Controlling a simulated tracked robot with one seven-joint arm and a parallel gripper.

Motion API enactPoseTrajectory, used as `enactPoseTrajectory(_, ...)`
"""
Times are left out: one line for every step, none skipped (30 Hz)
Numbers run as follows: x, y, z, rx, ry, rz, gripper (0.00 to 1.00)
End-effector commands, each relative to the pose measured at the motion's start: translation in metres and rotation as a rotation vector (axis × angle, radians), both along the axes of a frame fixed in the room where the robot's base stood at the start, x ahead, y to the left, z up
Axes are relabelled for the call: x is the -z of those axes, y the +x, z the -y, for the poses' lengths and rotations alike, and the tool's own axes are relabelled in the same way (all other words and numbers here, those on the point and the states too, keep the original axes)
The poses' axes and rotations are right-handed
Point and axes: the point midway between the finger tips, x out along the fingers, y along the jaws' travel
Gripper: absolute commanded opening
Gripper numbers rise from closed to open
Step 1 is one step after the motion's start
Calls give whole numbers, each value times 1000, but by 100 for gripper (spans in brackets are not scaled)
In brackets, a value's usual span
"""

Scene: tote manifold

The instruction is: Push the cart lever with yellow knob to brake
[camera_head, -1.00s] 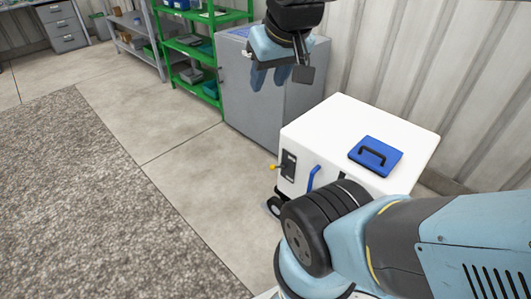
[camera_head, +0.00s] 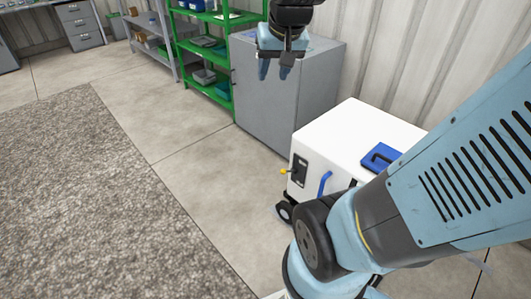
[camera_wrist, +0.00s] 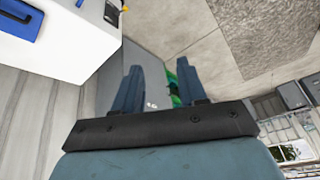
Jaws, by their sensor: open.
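The white cart (camera_head: 355,128) stands on the floor at centre right of the head view, partly hidden by my arm. The yellow knob (camera_head: 284,171) sticks out to the left from a dark lever plate (camera_head: 300,170) on its front. In the wrist view the cart (camera_wrist: 75,35) is at the upper left, with the knob (camera_wrist: 125,8) at the top edge. My gripper (camera_head: 275,72) is raised at the top of the head view, well above and behind the knob in the picture. In the wrist view its two fingers (camera_wrist: 160,88) are apart with nothing between them.
A blue handle (camera_head: 325,184) is on the cart's front, and a blue panel with a black handle (camera_head: 381,157) on its top. A grey cabinet (camera_head: 275,110) and green shelves (camera_head: 205,55) stand behind. Open floor and a grey rug (camera_head: 90,190) lie to the left.

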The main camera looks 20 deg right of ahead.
Motion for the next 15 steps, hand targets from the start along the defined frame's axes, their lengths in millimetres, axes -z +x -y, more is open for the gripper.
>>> enactPoseTrajectory(8,14,4,25,11,-14,41)
enactPoseTrajectory(12,22,6,42,19,-21,41)
enactPoseTrajectory(17,33,9,63,29,-26,41)
enactPoseTrajectory(21,40,11,78,37,-32,41)
enactPoseTrajectory(26,48,13,94,44,-36,41)
enactPoseTrajectory(32,58,16,115,54,-41,41)
enactPoseTrajectory(37,65,19,131,60,-46,41)
enactPoseTrajectory(42,73,22,146,67,-51,41)
enactPoseTrajectory(50,82,25,168,77,-59,41)
enactPoseTrajectory(55,90,28,184,85,-63,41)
enactPoseTrajectory(61,97,31,201,92,-66,41)
enactPoseTrajectory(69,106,35,223,101,-73,41)
enactPoseTrajectory(76,113,38,238,108,-78,41)
enactPoseTrajectory(82,119,41,255,115,-83,41)
enactPoseTrajectory(92,128,45,278,125,-88,41)
